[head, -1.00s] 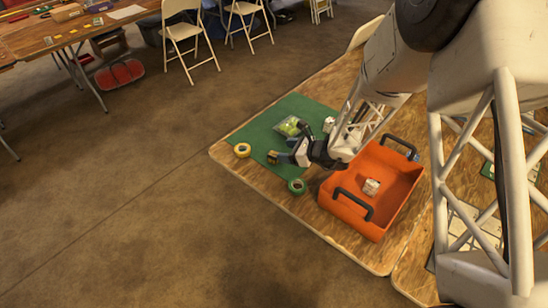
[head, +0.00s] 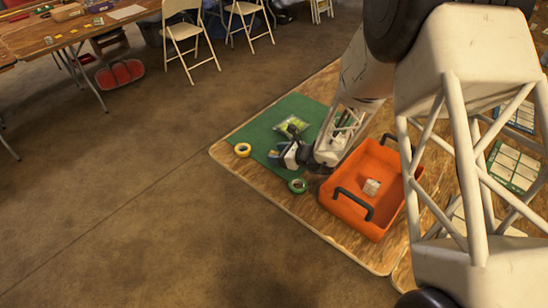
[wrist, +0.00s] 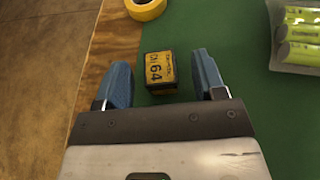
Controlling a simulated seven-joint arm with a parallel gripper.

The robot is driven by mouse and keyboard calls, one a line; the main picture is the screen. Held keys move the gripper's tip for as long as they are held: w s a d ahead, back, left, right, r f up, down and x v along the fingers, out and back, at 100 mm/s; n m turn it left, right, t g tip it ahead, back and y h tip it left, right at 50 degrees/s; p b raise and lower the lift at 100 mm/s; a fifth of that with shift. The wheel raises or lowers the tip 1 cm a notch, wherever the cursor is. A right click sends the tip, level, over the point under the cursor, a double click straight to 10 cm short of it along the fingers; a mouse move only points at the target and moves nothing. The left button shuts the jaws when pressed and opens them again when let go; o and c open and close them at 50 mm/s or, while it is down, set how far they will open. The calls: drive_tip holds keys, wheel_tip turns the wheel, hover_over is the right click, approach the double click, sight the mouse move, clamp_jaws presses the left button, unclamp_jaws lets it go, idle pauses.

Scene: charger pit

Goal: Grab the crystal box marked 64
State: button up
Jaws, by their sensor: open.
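The crystal box (wrist: 160,70) is a small black box with a yellow label reading 64. It stands on the green mat (wrist: 218,35) in the wrist view. My gripper (wrist: 163,78) is open, with its blue fingers on either side of the box's near part and a gap on each side. The box lies between and slightly beyond the fingertips. In the head view my gripper (head: 275,155) is low over the mat (head: 305,108), and it hides the box there.
A yellow tape roll (head: 242,150) and a green tape roll (head: 297,185) lie near the mat's edges. A clear pack of green cells (head: 292,125) lies behind my gripper. An orange tray (head: 372,228) with black handles holds a small white box (head: 371,187).

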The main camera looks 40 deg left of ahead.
sight(275, 154)
drive_tip(key=shift+x, duration=1.8)
drive_tip(key=shift+c, duration=0.3)
drive_tip(key=c, duration=0.9)
